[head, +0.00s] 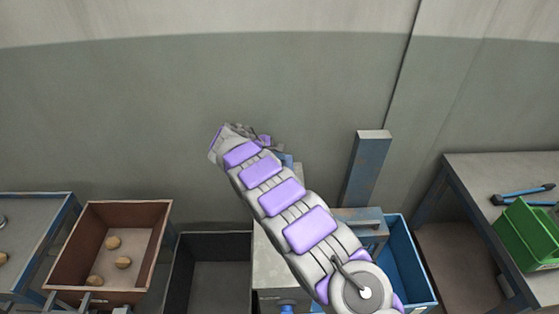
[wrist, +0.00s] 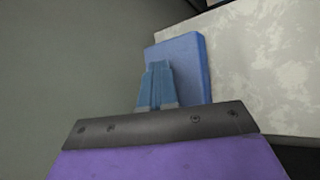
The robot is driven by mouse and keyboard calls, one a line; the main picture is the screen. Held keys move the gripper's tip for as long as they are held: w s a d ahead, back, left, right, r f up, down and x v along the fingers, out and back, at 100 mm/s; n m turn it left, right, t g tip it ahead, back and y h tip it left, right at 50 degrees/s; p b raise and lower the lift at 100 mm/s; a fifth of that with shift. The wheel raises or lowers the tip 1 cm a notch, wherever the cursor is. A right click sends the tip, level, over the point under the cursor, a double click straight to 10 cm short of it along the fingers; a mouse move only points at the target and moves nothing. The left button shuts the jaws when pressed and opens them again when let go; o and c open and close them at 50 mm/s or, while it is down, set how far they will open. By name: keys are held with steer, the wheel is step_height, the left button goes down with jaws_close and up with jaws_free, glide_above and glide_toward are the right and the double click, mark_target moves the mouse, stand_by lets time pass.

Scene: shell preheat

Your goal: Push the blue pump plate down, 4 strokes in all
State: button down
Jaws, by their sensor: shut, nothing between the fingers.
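The blue pump plate (wrist: 190,62) shows in the wrist view as a square blue block beside a pale, mottled surface. My gripper (wrist: 157,66) is shut and empty, its two blue-grey fingers together. The fingertips overlap the lower left part of the plate in the picture; whether they touch it I cannot tell. In the head view my arm reaches up and left and hides most of the gripper and plate. A small bluish patch (head: 287,160) shows just right of the arm's end; it may be the plate.
A blue-grey post (head: 366,165) stands right of my arm, with a blue bin (head: 418,284) below. A brown bin (head: 157,222) with several round lumps and an empty dark bin (head: 183,268) are at left. A bench (head: 480,170) with a green crate (head: 527,236) is at right.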

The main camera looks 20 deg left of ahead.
steer(key=shift+f, duration=0.95)
stand_by(0.6)
steer(key=shift+r, duration=0.1)
steer(key=shift+r+p, duration=1.6)
steer(key=shift+r, duration=0.4)
steer(key=shift+r, duration=0.15)
step_height(320, 180, up, 5)
steer(key=p, duration=0.3)
steer(key=shift+p, duration=0.35)
stand_by(1.5)
